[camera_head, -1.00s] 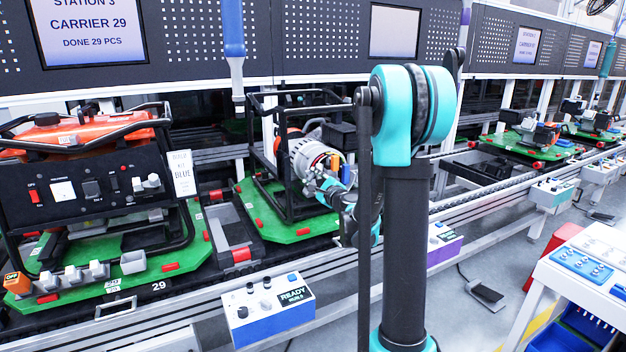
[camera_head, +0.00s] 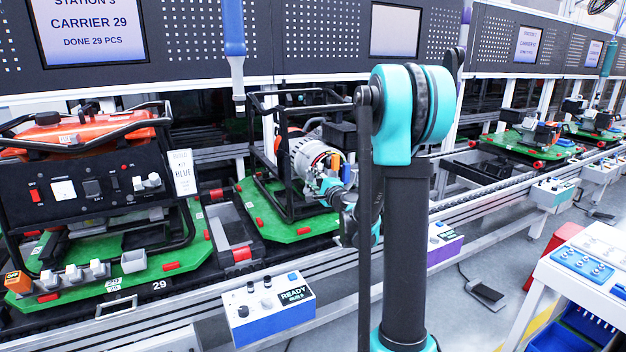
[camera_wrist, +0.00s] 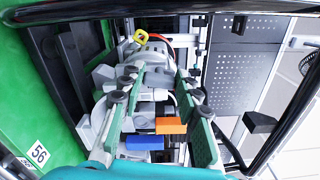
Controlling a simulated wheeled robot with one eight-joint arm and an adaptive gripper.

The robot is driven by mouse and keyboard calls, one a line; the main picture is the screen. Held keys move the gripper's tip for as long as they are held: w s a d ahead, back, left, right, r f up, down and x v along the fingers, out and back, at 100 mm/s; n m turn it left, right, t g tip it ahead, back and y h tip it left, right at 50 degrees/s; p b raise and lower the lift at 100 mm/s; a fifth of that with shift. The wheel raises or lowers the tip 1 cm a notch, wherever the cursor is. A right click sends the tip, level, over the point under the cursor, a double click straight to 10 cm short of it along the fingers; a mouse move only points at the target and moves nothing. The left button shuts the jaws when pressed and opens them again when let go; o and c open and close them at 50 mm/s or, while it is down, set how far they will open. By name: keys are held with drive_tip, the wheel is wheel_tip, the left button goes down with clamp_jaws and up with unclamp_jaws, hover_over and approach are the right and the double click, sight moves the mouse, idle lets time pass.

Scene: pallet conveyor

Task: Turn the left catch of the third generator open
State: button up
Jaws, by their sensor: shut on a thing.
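The open-framed generator (camera_head: 310,160) stands on a green carrier in the middle of the head view, with its round metal end facing the aisle. My gripper (camera_wrist: 157,78) is at that end. In the wrist view its two green fingers stand on either side of a pale grey part (camera_wrist: 147,97) and are shut on it; I cannot tell whether this part is the catch. An orange block (camera_wrist: 171,125) and a blue block (camera_wrist: 144,142) show between the fingers, nearer the camera. My arm hides much of the gripper in the head view.
Black frame bars (camera_wrist: 290,125) run close by on the right in the wrist view. An orange-topped generator (camera_head: 85,165) stands at left on carrier 29. A blue-and-white control box (camera_head: 268,310) juts out from the line. The aisle floor at right is partly free.

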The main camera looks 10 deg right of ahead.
drive_tip(key=o, duration=1.2)
drive_tip(key=shift+c, duration=0.2)
drive_tip(key=v, duration=1.2)
